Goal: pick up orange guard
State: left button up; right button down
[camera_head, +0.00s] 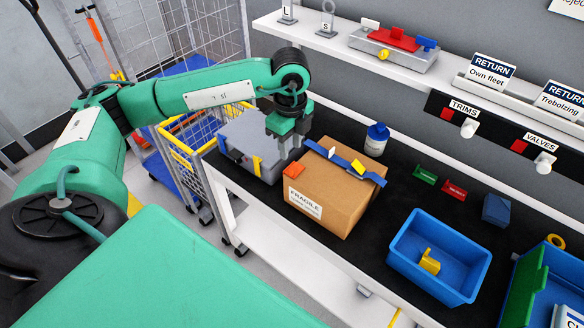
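A small orange piece (291,169), which looks like the orange guard, lies on the near left top edge of a brown cardboard box (329,194) marked FRAGILE. My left gripper (285,152) points down just behind and left of the orange piece, over the right side of a grey case (247,137). It appears apart from the orange piece. How far its fingers are spread is not clear. My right gripper is not in view.
A blue strip (345,161) with a yellow piece lies across the box. A white bottle with a blue cap (376,140) stands behind it. A blue bin (438,255) holding a yellow part is at the right. Black bench surface (400,195) is clear between box and bin.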

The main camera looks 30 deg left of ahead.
aim_at(290, 169)
pick_arm(q)
notch_tip(290, 169, down, 2)
jog(key=shift+f+p, duration=0.45)
jog(key=shift+f, duration=0.1)
notch_tip(290, 169, down, 4)
jog(key=shift+s+r+p, duration=0.15)
jog(key=shift+p, duration=0.45)
jog(key=shift+f, duration=0.4)
jog(key=shift+c, duration=0.4)
grip_shut()
